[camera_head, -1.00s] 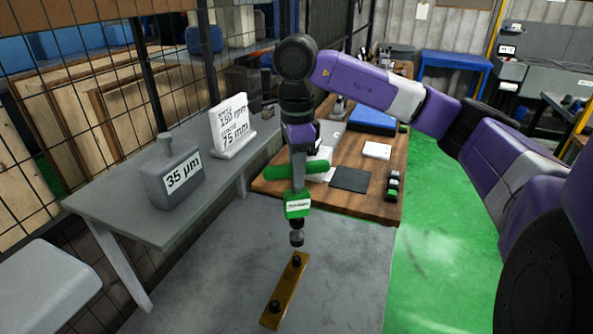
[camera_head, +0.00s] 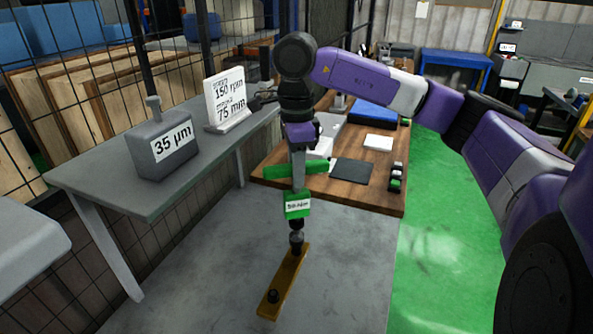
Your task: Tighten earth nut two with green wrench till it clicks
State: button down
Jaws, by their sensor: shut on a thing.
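My gripper (camera_head: 299,150) points down and is shut on the green wrench (camera_head: 297,206). The wrench hangs upright, with a green crossbar handle, a green body with a white label, and a dark socket end (camera_head: 296,238). A brass bar (camera_head: 284,282) lies on the grey surface below. The socket is at the far end of the bar and hides the nut there; I cannot tell how fully it is seated. The near nut (camera_head: 273,296) is dark and uncovered. I cannot read a number on either nut.
A wooden table (camera_head: 378,196) behind the wrench holds a dark mat, a white pad and a blue case. Green floor is open on the right.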

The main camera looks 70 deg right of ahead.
jog(key=shift+f+b, duration=1.7)
jog(key=shift+b, duration=0.3)
jog(key=shift+f+b, duration=0.25)
jog(key=shift+b, duration=0.35)
dwell(1.3)
